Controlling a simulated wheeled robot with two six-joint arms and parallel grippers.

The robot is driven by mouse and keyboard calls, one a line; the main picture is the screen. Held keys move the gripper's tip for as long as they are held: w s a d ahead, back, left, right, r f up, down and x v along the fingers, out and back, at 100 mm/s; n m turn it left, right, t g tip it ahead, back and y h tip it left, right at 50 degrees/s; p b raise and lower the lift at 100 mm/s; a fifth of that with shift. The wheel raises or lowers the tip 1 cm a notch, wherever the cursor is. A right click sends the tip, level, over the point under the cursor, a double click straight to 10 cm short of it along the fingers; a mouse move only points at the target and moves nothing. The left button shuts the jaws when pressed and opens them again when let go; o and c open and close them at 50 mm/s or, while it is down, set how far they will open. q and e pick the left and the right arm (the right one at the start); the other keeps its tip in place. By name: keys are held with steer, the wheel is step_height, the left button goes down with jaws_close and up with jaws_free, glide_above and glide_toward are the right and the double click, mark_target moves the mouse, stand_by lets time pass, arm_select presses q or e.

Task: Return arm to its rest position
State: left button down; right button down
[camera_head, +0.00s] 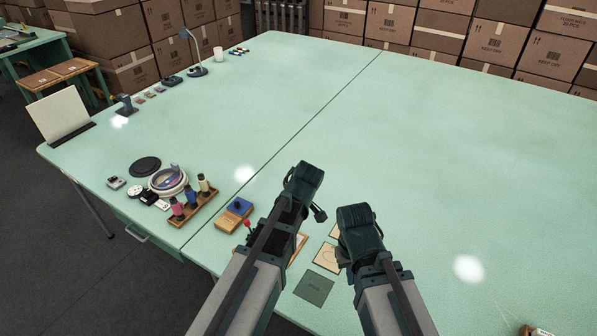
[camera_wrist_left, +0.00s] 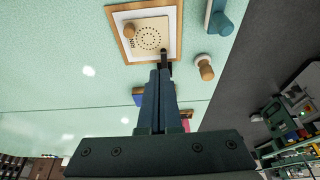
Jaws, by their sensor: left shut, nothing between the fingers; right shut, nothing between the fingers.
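My left arm (camera_head: 262,250) reaches over the near edge of the table (camera_head: 470,150); its gripper is largely hidden in the head view. In the left wrist view my left gripper (camera_wrist_left: 160,74) is shut and empty, its dark fingers together. The fingertips lie near the lower edge of a wood-framed board (camera_wrist_left: 174,42) with a ring of small holes and a wooden knob on it. My right arm (camera_head: 390,290) also extends over the near edge. Its gripper (camera_head: 344,256) is mostly hidden behind the dark wrist and is shut, with nothing visible in it.
A spool rack (camera_head: 193,208), a round hoop stack (camera_head: 168,181) and a blue-topped wooden block (camera_head: 234,214) stand left of my arms. A green card (camera_head: 314,288) lies between the arms. The right and far middle of the table are clear. Boxes (camera_head: 400,22) stand behind.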

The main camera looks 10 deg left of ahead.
arm_select(q)
steer(key=s+d+m+h, duration=0.1)
steer(key=s+d+m, duration=0.3)
steer(key=s+m, duration=0.3)
steer(key=s+d+f+m+g+h, duration=0.1)
steer(key=s+d+m, duration=0.3)
steer(key=s+m, duration=0.3)
steer(key=m, duration=0.3)
steer(key=shift+d+m+g+h, duration=0.3)
steer(key=shift+m, duration=0.1)
steer(key=shift+d, duration=0.15)
